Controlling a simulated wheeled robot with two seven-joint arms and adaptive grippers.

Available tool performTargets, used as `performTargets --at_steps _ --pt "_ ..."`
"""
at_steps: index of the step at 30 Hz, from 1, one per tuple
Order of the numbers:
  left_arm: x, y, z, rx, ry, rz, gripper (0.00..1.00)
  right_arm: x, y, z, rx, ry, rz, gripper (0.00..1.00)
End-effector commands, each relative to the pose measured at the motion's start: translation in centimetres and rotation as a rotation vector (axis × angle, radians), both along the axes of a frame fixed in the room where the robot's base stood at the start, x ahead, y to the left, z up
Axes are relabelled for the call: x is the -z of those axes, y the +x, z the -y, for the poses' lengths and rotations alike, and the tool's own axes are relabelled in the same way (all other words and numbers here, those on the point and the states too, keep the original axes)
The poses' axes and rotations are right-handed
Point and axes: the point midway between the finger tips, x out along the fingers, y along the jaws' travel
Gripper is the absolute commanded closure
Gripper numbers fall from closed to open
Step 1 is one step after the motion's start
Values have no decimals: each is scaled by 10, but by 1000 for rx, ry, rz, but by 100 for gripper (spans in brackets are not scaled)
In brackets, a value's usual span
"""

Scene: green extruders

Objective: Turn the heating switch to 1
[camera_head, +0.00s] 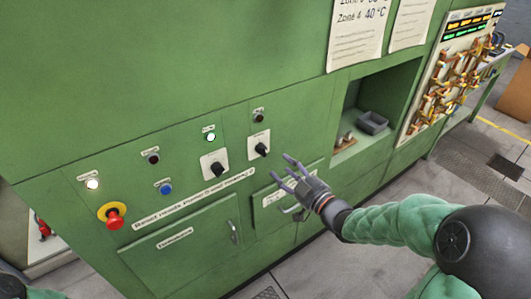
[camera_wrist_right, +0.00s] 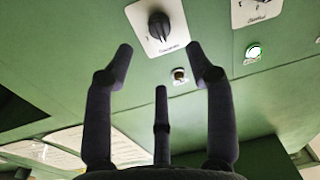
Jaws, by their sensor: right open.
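Two black rotary switches on white plates sit on the green panel, a right one (camera_head: 261,149) and a left one (camera_head: 214,169). Their labels are too small to read in the head view, so I cannot tell which is the heating switch. My right gripper (camera_head: 284,170) is open and empty, to the right of and slightly below the right switch, apart from it. In the right wrist view the right switch (camera_wrist_right: 159,25) lies beyond the spread fingers (camera_wrist_right: 158,62). The left switch's plate (camera_wrist_right: 250,10) is cut off at the top edge. My left gripper is out of view.
A green lamp (camera_head: 210,137) is lit above the left switch. A red emergency button (camera_head: 113,216), a blue button (camera_head: 166,188) and a white lamp (camera_head: 92,184) are at left. A recessed shelf (camera_head: 345,156) holds a grey bin (camera_head: 373,123). Door handles protrude below.

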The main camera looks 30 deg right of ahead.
Motion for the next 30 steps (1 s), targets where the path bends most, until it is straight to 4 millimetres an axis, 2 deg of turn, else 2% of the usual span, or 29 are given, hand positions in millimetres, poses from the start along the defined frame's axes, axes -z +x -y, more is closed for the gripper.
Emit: performTargets --at_steps 9,15,21,29,30 --pt "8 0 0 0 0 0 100 1 55 -8 -4 1 0 45" --pt "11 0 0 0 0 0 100 1 81 -11 -1 1 0 45" --pt "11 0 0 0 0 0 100 0 91 -12 1 0 -1 45" --pt "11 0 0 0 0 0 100 0 92 -12 1 1 -2 45" --pt "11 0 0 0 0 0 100 0 92 -12 1 1 -2 53"
